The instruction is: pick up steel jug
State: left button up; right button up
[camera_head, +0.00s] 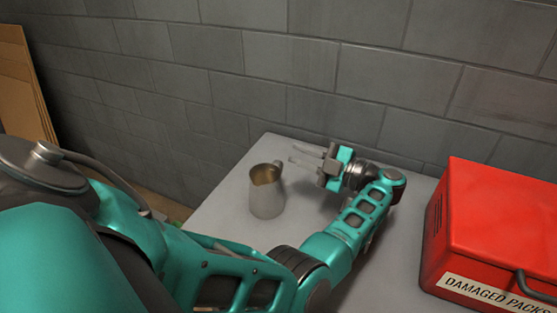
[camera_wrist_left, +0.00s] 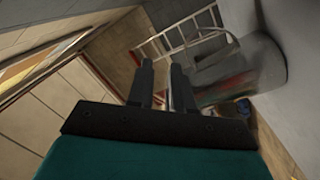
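The steel jug (camera_head: 266,199) stands upright on the grey table (camera_head: 222,209), with its open top showing a brownish inside. Its handle is at the upper right of its rim in the head view. My left gripper (camera_head: 292,154) is just beyond the jug and to its right, with its fingers pointing left. The fingers are apart with nothing between them. In the left wrist view the gripper (camera_wrist_left: 162,66) shows a clear gap, and the jug (camera_wrist_left: 250,68) is to the right of the fingers, not between them. My right gripper is not in view.
A red case (camera_head: 490,220) labelled "DAMAGED PACKS" stands on the right side of the table. A grey block wall (camera_head: 300,60) runs along the back. Brown boards (camera_head: 22,90) lean at the far left. The table's left part is clear.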

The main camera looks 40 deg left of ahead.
aim_at(281, 162)
pick_arm(q)
notch_tip(281, 162, down, 3)
jog(key=shift+f+b, duration=0.1)
jog(key=shift+b, duration=0.9)
jog(key=shift+s+f+b, duration=0.1)
jog(key=shift+f+b, duration=0.35)
jog(key=shift+x, duration=1.5)
jog(key=x, duration=0.4)
jog(key=shift+a, duration=0.35)
grip_shut()
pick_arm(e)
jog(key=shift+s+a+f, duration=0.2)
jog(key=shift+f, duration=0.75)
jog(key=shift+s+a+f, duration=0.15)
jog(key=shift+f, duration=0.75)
pick_arm(q)
jog(key=shift+r, duration=0.1)
